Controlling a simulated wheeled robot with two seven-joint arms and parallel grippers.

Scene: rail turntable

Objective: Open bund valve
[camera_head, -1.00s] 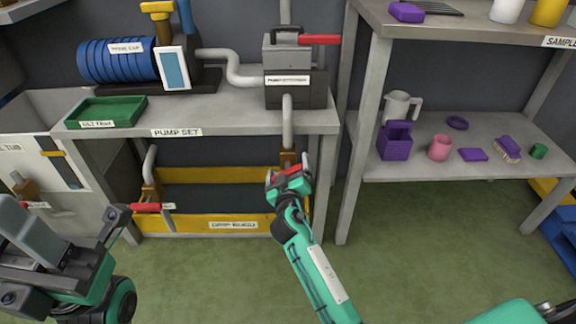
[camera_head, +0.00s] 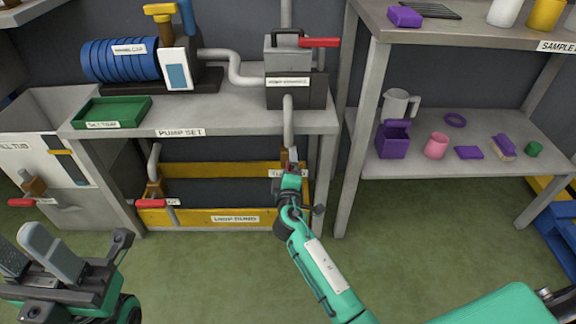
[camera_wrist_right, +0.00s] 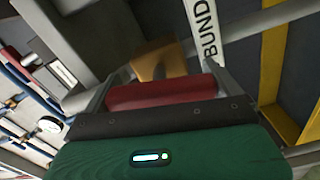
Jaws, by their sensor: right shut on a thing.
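My right gripper (camera_head: 291,165) is at the right-hand valve, at the foot of the grey pipe (camera_head: 289,120) below the pump set bench. In the right wrist view it is shut on a red valve handle (camera_wrist_right: 163,93), which lies across between the two fingers. A white label reading "BUND" (camera_wrist_right: 206,30) stands just beyond it, with the brown valve body (camera_wrist_right: 158,60) behind the handle. In the head view the gripper hides most of this handle. My left gripper (camera_head: 32,252) is at the lower left, open and empty, away from everything.
A yellow bund wall (camera_head: 190,217) runs under the pump set bench (camera_head: 235,115). Another valve with a red handle (camera_head: 152,203) stands at its left end, and one more (camera_head: 22,202) on the tub. A shelf unit (camera_head: 355,180) stands close on the right. The green floor in front is clear.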

